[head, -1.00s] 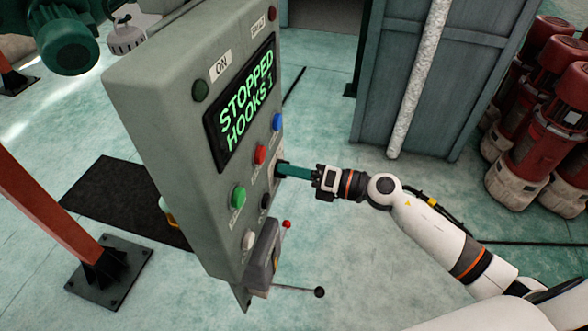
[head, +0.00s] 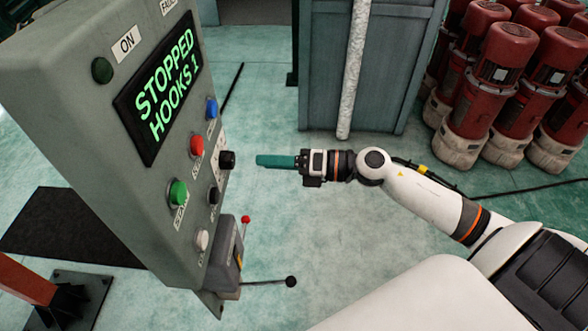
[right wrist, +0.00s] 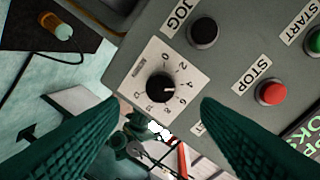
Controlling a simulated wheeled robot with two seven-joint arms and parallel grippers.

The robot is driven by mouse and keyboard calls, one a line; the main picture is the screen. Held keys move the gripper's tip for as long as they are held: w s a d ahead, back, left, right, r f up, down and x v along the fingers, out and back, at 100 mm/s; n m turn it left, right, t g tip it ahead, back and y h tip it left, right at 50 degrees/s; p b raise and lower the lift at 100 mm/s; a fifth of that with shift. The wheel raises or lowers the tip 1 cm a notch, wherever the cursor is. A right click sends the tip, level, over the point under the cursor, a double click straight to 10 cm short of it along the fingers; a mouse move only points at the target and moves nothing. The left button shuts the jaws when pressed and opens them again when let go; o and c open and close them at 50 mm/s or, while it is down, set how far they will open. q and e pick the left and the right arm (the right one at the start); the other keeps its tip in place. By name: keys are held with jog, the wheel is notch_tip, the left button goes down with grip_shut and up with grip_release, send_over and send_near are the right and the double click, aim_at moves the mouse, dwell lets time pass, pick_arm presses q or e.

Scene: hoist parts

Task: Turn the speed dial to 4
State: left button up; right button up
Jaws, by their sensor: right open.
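The speed dial is a black knob (head: 227,160) on a white plate on the side of the grey control box (head: 95,120). In the right wrist view the knob (right wrist: 160,88) sits inside a ring of numbers, and its white mark points right, at about the 4. My right gripper (head: 258,161) is off to the right of the knob in the head view, with a gap between. In the right wrist view its two teal fingers (right wrist: 160,100) are spread apart below the dial with nothing between them. My left gripper is out of view.
The box's display (head: 160,88) reads STOPPED, HOOKS 1. Red (head: 196,146), green (head: 178,193) and blue (head: 211,108) buttons are close to the dial. A lever with a black ball (head: 291,281) sticks out below. Red cylinders (head: 510,60) stand at the right.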

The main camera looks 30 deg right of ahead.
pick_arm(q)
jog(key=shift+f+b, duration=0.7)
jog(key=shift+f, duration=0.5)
pick_arm(e)
jog(key=shift+v, duration=2.45)
